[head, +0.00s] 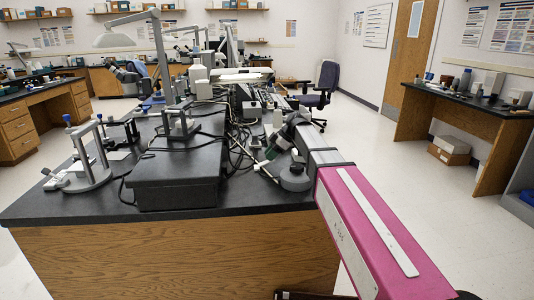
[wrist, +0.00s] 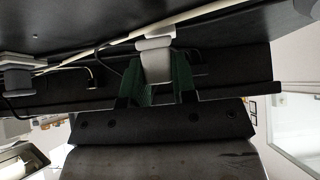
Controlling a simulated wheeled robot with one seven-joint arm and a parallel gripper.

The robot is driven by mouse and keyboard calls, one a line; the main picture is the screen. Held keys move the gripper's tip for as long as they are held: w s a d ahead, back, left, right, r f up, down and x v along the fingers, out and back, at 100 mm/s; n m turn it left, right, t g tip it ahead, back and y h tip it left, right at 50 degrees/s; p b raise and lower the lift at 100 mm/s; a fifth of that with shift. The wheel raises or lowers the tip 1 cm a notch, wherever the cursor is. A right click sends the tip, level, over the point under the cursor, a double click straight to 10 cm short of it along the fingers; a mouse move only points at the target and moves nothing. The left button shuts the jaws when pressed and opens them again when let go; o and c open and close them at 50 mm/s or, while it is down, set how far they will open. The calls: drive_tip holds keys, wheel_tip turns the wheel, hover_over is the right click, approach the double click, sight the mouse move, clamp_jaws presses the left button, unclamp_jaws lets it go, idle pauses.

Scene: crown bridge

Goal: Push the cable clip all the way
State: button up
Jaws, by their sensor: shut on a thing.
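In the wrist view the pale grey cable clip (wrist: 155,62) sits between the green-padded fingers of my gripper (wrist: 157,78). My gripper is shut on it. The clip is at the edge of a dark surface, and its upper part meets a cream cable (wrist: 115,44). How far the clip is pushed on cannot be told. In the head view my gripper is at the end of my pink and grey arm, low beside the bench equipment; its fingertips and the clip cannot be made out there.
In the head view a large dark box (head: 180,165) stands on the black bench top (head: 255,198). Loose cables and lab stands crowd the bench.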

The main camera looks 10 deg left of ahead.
drive_tip(key=shift+w+d+f+g+y, duration=0.15)
drive_tip(key=shift+d+f+g+y, duration=0.35)
drive_tip(key=shift+y, duration=0.6)
drive_tip(key=shift+f, duration=0.1)
drive_tip(key=o, duration=0.9)
drive_tip(key=v, duration=1.1)
